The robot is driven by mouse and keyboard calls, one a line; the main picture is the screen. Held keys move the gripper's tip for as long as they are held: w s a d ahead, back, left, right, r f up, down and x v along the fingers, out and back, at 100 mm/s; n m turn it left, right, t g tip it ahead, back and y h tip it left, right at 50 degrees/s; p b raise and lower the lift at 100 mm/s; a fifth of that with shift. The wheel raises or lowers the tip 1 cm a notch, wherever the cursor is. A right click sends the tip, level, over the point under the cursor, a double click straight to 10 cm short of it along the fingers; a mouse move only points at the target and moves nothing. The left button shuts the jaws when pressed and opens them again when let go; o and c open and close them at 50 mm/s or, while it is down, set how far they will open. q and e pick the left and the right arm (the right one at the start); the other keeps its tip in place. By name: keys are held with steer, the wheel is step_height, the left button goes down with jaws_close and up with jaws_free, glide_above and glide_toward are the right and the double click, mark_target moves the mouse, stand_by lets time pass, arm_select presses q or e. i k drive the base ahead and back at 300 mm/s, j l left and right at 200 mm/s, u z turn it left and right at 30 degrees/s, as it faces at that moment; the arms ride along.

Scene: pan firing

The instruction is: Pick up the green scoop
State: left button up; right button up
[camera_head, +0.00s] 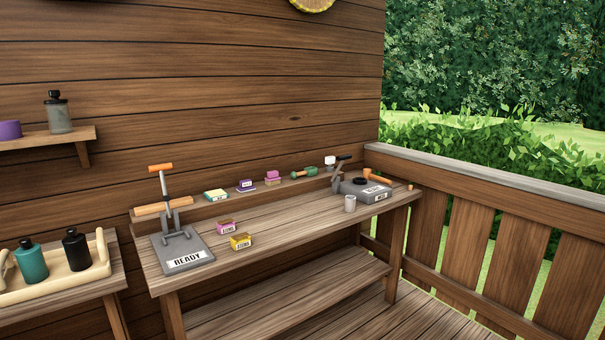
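A small green tool (303,172), which looks like the green scoop, lies on the raised back ledge of the wooden workbench (290,232). Its thicker green end points left and a thin end points right. It is too small to make out its full shape. Neither of my grippers is in the head view.
A lever press (180,249) stands left. The bench's middle front is clear.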

mark_target(311, 171)
steer(key=i+l+u, duration=0.1)
steer(key=i+l, duration=0.45)
steer(key=l, duration=0.15)
steer(key=i+l+u, duration=0.25)
steer(key=i+l, duration=0.25)
steer(key=l, duration=0.2)
steer(key=i+l+u, duration=0.1)
steer(key=i+l, duration=0.15)
steer(key=l, duration=0.15)
